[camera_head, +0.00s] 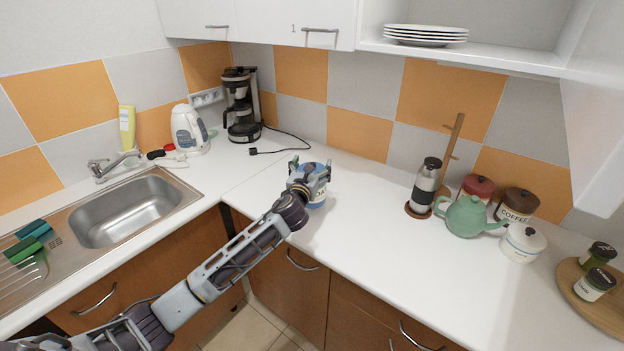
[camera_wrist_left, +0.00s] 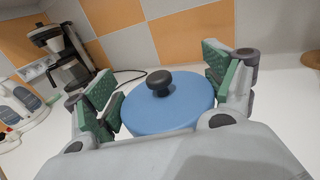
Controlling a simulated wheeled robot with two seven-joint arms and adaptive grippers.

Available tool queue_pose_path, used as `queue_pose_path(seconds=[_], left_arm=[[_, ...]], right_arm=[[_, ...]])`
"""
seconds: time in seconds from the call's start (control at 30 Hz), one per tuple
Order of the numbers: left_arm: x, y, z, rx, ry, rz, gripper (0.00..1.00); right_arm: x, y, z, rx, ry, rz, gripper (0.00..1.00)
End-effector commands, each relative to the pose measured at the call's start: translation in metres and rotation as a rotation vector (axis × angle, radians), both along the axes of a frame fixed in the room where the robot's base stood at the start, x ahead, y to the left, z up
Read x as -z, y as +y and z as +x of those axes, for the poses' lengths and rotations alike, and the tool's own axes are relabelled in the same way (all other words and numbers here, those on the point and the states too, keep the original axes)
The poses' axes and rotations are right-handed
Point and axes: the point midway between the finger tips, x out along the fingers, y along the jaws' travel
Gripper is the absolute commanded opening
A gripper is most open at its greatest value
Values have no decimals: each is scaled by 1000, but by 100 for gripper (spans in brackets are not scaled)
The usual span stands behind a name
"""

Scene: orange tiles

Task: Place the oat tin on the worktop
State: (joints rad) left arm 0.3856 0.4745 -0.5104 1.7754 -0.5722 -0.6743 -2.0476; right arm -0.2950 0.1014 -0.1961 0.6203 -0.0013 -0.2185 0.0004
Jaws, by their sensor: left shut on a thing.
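The oat tin (camera_head: 317,198) is a light container with a blue lid, at the worktop's corner stretch in the head view. In the left wrist view its round blue lid (camera_wrist_left: 168,106) with a dark knob lies between the green finger pads. My left gripper (camera_head: 309,176) is shut on the tin from above and covers part of it. The tin looks upright; I cannot tell whether its base touches the white worktop (camera_head: 370,220). My right gripper is not in view.
A coffee maker (camera_head: 241,105) with a trailing cord and a kettle (camera_head: 189,129) stand behind left, by the sink (camera_head: 130,208). A flask (camera_head: 424,186), a green teapot (camera_head: 466,216) and several jars stand right. The worktop around the tin is clear.

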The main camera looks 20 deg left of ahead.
Motion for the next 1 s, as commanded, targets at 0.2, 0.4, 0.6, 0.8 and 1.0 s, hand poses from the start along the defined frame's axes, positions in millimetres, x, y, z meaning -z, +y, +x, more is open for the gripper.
queue_pose_path(seconds=[0.2, 0.4, 0.6, 0.8, 1.0], left_arm=[[-1, 0, 0, 0, -5, -1, 15], [1, 0, 0, 0, -4, -1, 15], [17, -1, 0, 1, -2, -3, 15], [35, 0, 0, 1, -3, -1, 15], [37, 0, 0, 1, -4, -1, 15]], right_arm=[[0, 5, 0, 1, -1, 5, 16], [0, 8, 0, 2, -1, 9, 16], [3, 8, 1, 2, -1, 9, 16], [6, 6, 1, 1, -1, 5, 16], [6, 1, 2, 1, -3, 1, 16]])
